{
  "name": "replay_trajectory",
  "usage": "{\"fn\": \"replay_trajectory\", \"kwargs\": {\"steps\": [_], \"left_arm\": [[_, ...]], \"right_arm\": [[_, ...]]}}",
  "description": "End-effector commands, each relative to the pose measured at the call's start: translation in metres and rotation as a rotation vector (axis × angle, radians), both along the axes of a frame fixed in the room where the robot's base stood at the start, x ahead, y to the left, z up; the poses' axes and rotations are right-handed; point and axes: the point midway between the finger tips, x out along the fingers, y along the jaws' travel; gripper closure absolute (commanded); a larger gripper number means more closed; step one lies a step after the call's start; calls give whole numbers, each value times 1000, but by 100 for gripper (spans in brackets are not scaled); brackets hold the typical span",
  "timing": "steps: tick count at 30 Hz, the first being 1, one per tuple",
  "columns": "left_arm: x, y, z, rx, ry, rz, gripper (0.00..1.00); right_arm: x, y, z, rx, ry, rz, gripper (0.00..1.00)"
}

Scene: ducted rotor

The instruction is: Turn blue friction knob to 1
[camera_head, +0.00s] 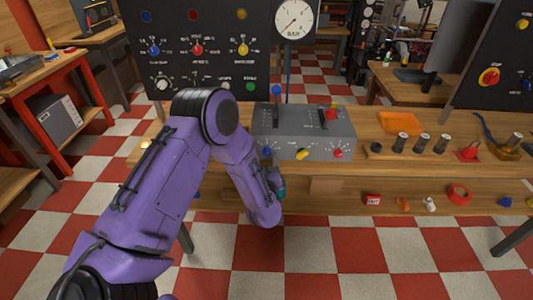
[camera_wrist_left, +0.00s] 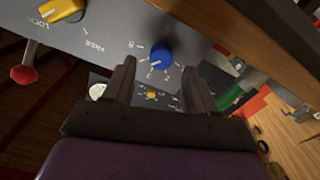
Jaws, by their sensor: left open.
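The blue friction knob (camera_head: 267,152) sits low on the left of the grey box's front (camera_head: 318,147). In the left wrist view the blue knob (camera_wrist_left: 161,55) has small marks printed around it, too small to read surely, and a pale pointer line toward the picture's lower left. My left gripper (camera_wrist_left: 158,72) is open, its two fingers apart on either side of the knob in that view. I cannot tell whether they touch it. In the head view my left gripper (camera_head: 279,182) is small and partly hidden by my purple arm, just below the knob. My right gripper is not in view.
A yellow knob (camera_head: 304,154) and a red knob (camera_head: 338,153) share the box front. Levers (camera_head: 277,95) stand on top. The wooden bench edge (camera_head: 330,168) runs below. A dark panel stands behind.

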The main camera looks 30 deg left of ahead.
Motion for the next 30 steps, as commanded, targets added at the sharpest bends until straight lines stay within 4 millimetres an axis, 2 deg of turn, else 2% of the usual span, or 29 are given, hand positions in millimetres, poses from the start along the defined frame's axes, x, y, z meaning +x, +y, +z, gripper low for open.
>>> {"fn": "replay_trajectory", "kwargs": {"steps": [3, 6, 14, 15, 17, 18, 20, 30], "left_arm": [[16, 10, 1, -2, 1, 1, 43], [23, 15, 0, -1, 2, 0, 43], [26, 16, -1, 0, 2, -1, 43], [26, 16, -1, 0, 2, -1, 50], [26, 16, -1, 0, 2, -1, 69], [26, 16, -1, -1, 3, -1, 82], [26, 16, -1, -1, 3, -1, 100], [25, 16, -2, -32, -17, -2, 99]], "right_arm": [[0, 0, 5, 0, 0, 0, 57], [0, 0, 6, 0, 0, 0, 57], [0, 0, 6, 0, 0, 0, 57], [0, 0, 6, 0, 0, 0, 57], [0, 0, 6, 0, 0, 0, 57], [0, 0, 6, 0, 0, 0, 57], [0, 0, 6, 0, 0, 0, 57], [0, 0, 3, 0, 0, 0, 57]]}}
